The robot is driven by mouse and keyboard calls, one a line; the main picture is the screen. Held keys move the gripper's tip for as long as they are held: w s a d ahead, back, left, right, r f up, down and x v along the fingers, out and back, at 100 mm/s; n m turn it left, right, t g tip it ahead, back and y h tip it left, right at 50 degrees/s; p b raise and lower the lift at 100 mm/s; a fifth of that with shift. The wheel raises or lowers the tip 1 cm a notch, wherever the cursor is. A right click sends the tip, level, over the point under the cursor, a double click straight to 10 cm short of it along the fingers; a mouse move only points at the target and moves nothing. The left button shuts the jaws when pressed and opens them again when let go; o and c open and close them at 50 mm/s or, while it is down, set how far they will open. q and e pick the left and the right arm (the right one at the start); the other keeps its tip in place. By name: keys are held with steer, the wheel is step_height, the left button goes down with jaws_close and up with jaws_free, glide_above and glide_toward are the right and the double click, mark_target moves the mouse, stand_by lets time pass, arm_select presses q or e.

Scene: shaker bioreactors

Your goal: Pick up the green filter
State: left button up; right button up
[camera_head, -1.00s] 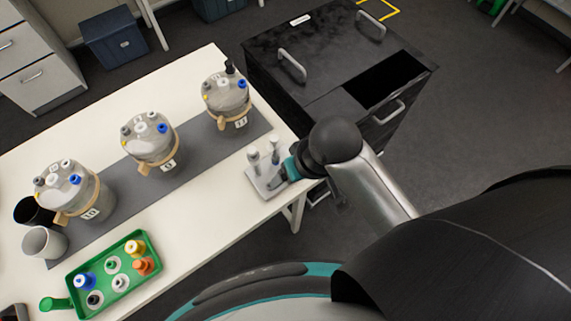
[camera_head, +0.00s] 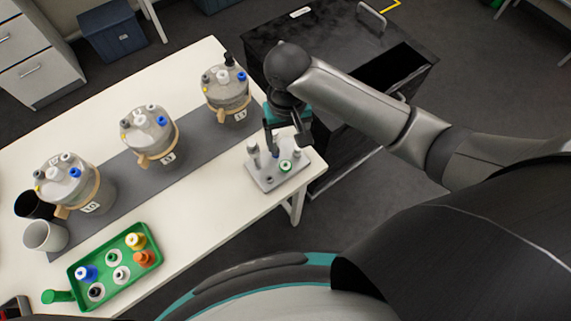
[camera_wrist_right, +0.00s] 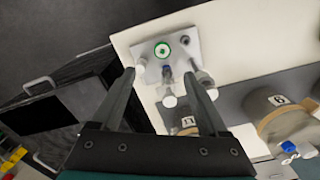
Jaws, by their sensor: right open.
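The green filter (camera_head: 285,166), a small white disc with a green ring, sits on a grey rack (camera_head: 298,168) at the table's right end. In the right wrist view the green filter (camera_wrist_right: 162,50) is on the rack (camera_wrist_right: 186,38), beyond the fingertips. My right gripper (camera_head: 287,145) is open and points down over the back of the rack, apart from the filter. In the wrist view the space between the right gripper's fingertips (camera_wrist_right: 159,78) shows white-topped upright items on the rack, not held. My left gripper is out of view.
Several grey bioreactors (camera_head: 150,135) stand on a dark mat (camera_head: 192,148). A green tray (camera_head: 127,286) with colored caps, one green-ringed, is at the front left. Two cups (camera_head: 44,236) stand at left. A black cabinet (camera_head: 300,38) is behind the arm.

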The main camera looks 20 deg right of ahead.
glide_above(286, 165)
step_height(286, 165, down, 6)
steer(key=shift+w+d+r+b, duration=0.1)
steer(key=shift+w+r+b, duration=0.1)
steer(key=shift+b, duration=0.15)
steer(key=shift+s+f+b, duration=0.2)
steer(key=shift+f+b, duration=0.2)
steer(key=shift+f, duration=2.35)
jaws_close()
